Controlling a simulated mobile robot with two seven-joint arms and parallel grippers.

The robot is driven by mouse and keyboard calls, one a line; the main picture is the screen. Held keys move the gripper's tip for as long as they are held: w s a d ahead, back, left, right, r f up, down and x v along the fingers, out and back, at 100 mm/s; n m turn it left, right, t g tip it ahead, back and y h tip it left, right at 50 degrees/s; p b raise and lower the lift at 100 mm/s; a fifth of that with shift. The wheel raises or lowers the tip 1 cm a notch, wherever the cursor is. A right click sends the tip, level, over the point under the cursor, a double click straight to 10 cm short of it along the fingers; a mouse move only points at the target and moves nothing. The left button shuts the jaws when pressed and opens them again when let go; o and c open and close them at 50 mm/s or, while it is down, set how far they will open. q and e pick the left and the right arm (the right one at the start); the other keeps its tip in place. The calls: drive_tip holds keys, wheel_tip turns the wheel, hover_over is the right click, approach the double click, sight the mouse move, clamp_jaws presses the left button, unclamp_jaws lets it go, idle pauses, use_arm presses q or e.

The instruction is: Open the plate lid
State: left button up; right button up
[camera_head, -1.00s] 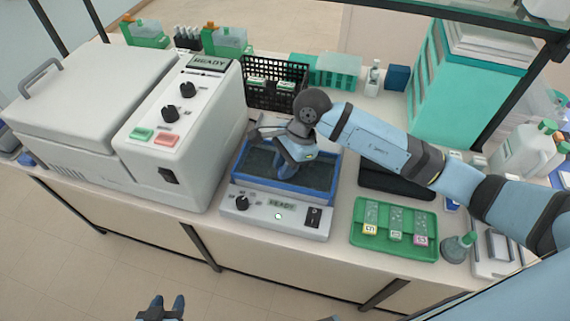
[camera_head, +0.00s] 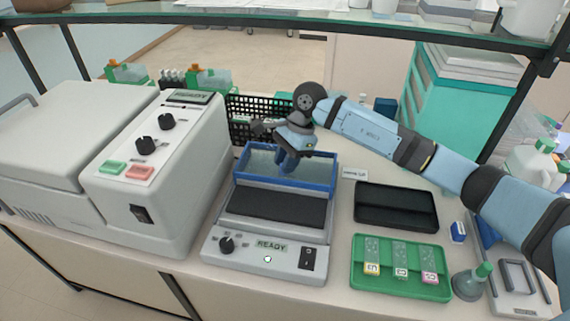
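The slide plate (camera_head: 275,206) is a grey heating unit with a dark flat top and a READY display on its front. Its lid (camera_head: 334,172), a clear panel in a blue frame, stands raised at the back of the plate, and the dark surface in front is uncovered. The hand hides part of the lid's upper edge. I cannot tell whether the fingers are shut or grip the frame. My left gripper is out of view.
A large white machine (camera_head: 160,160) stands close on the left. A black basket (camera_head: 250,107) is behind the plate. A glass shelf (camera_head: 330,24) crosses above.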

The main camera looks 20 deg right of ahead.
drive_tip(key=o, duration=0.4)
drive_tip(key=shift+c, duration=0.2)
drive_tip(key=shift+r, duration=0.1)
drive_tip(key=s+b+v, duration=0.1)
drive_tip(key=v, duration=1.2)
drive_tip(key=shift+w+d+r, duration=0.15)
drive_tip(key=shift+w+r, duration=0.15)
drive_tip(key=shift+w, duration=0.2)
